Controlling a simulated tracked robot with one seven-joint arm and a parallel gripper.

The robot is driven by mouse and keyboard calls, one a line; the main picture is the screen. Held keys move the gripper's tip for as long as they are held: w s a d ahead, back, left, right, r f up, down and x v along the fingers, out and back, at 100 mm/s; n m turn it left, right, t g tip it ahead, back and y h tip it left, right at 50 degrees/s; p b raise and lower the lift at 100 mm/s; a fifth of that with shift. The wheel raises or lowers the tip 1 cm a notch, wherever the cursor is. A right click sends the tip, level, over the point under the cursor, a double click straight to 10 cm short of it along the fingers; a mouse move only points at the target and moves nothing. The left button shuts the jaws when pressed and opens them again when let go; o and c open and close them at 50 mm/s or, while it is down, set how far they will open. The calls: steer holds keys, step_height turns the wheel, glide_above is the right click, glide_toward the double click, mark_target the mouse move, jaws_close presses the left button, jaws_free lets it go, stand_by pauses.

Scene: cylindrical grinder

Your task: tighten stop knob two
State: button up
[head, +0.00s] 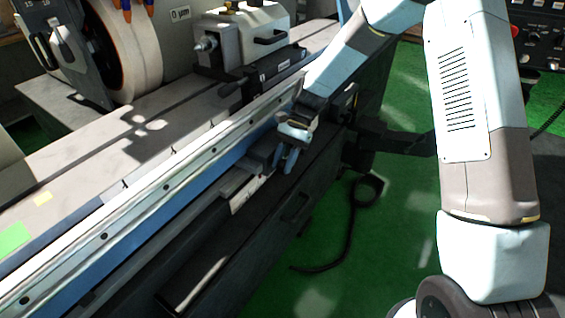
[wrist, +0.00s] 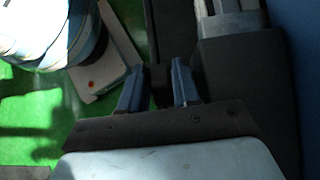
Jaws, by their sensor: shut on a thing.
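My gripper (head: 287,161) is at the front side of the grinder's long table rail, low beside a dark stop block (head: 262,155). In the wrist view its two blue fingers (wrist: 157,84) are shut on a small dark knob (wrist: 160,88), which sits between them. Most of the knob is hidden by the fingers, and no number on it can be read. In the head view the knob itself cannot be made out.
The pale rail (head: 135,215) runs diagonally along the machine. A tailstock (head: 250,40) and a grinding wheel (head: 130,45) stand behind it. A dark front ledge with a handle (head: 295,207) lies below. Green floor with a black cable (head: 350,225) is at right.

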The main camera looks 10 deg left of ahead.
steer(key=shift+w+g+y, duration=0.1)
steer(key=shift+g+y, duration=0.2)
stand_by(0.4)
steer(key=o, duration=0.7)
steer(key=v, duration=1.3)
steer(key=shift+w+r, duration=0.2)
steer(key=shift+w, duration=0.15)
